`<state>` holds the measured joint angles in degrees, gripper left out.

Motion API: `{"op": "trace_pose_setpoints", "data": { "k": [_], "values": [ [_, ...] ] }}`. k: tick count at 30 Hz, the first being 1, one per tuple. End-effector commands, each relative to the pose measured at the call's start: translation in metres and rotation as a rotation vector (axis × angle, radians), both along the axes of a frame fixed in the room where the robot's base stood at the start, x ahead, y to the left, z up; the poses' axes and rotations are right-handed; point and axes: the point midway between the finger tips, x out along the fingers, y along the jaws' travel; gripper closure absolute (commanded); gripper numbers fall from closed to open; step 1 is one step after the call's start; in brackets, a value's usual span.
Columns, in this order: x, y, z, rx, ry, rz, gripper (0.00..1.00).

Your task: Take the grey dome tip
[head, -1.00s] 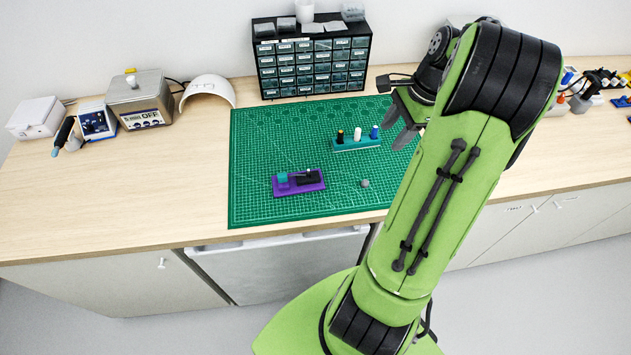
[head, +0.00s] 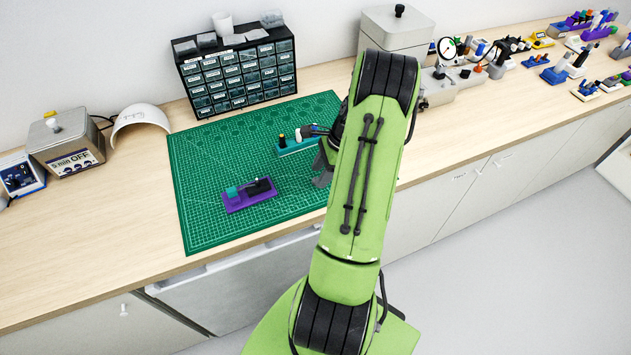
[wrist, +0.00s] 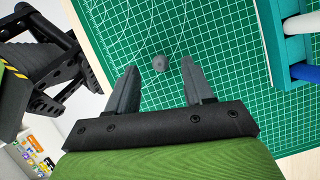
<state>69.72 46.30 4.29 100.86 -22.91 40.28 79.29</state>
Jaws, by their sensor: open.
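The grey dome tip (wrist: 160,62) is a small round grey piece lying on the green cutting mat (wrist: 215,45). In the wrist view it sits beyond the fingertips, roughly in line with the gap between them. My gripper (wrist: 162,80) is open and empty, above the mat. In the head view my gripper (head: 322,172) is partly hidden behind my arm at the right side of the mat, and the dome tip is hidden there.
A teal rack (head: 297,146) with upright pegs stands close to my gripper; it also shows at right in the wrist view (wrist: 285,45). A purple fixture (head: 248,196) sits on the mat. A drawer cabinet (head: 238,75) stands behind. The mat's left part is clear.

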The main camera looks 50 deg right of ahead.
Motion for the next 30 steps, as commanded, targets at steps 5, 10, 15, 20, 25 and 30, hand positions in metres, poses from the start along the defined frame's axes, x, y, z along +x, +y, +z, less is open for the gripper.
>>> {"op": "trace_pose_setpoints", "data": {
  "k": [5, 10, 15, 20, 25, 30],
  "values": [
    [0.0039, 0.0047, -0.0162, -0.001, 0.001, 0.0, 0.48],
    [0.0039, 0.0045, -0.0157, -0.001, 0.0, 0.0, 0.5],
    [0.004, 0.0045, -0.0155, -0.001, 0.001, 0.0, 0.76],
    [0.004, 0.0045, -0.0153, -0.001, -0.001, 0.0, 1.0],
    [0.004, 0.0044, -0.0152, -0.001, -0.001, 0.0, 1.0],
    [0.0042, 0.0041, -0.0105, -0.002, -0.001, 0.0, 1.0]
  ]
}}
